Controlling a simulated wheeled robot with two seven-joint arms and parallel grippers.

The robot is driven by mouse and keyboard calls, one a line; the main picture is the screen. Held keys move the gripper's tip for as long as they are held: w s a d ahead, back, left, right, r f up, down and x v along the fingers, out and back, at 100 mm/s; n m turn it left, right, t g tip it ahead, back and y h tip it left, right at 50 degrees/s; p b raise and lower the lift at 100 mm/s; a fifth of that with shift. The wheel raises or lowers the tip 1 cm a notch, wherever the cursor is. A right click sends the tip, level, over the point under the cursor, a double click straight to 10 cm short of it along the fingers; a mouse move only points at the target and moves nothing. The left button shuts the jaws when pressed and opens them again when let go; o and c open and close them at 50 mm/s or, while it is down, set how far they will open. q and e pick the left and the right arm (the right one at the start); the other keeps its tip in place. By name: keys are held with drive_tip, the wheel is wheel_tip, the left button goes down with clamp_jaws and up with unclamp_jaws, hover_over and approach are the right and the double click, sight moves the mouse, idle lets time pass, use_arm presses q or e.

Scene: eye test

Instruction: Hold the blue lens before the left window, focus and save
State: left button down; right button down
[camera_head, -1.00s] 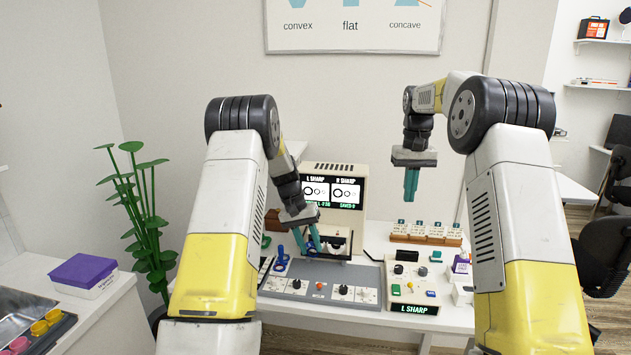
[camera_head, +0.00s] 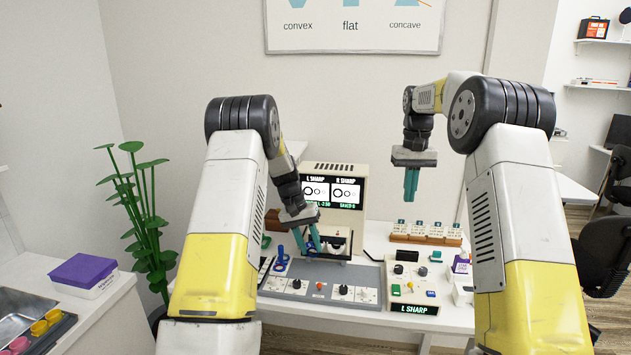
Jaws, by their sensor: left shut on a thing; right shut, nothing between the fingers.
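The eye-test machine (camera_head: 352,171) stands at the back of the table, with a lit screen (camera_head: 332,193) reading L SHARP and R SHARP. The dark window housing (camera_head: 337,241) is below the screen. My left gripper (camera_head: 309,247) is shut before the left part of this housing. A small blue thing, seemingly the blue lens, is between its fingertips, mostly hidden. My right gripper (camera_head: 411,198) is shut and empty, raised high at the right. The control box (camera_head: 407,271) has knobs, coloured buttons and a display reading L SHARP.
A grey panel (camera_head: 318,273) with knobs and a red button lies in front of the machine. A wooden rack (camera_head: 425,240) of labelled cards stands behind the control box. A plant (camera_head: 148,220) and a purple-lidded box (camera_head: 84,270) are at the left.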

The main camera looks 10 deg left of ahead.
idle(0.3)
drive_tip(key=m+t+y, duration=0.6)
drive_tip(key=m+t, duration=0.1)
drive_tip(key=m, duration=1.4)
hover_over(434, 295)
wheel_tip(434, 295, down, 14)
drive_tip(key=shift+d+r, duration=0.1)
drive_tip(key=shift+r, duration=0.05)
drive_tip(key=shift+n, duration=0.3)
drive_tip(key=shift+f, duration=4.45)
drive_tip(key=shift+f, duration=0.15)
drive_tip(key=shift+f, duration=0.2)
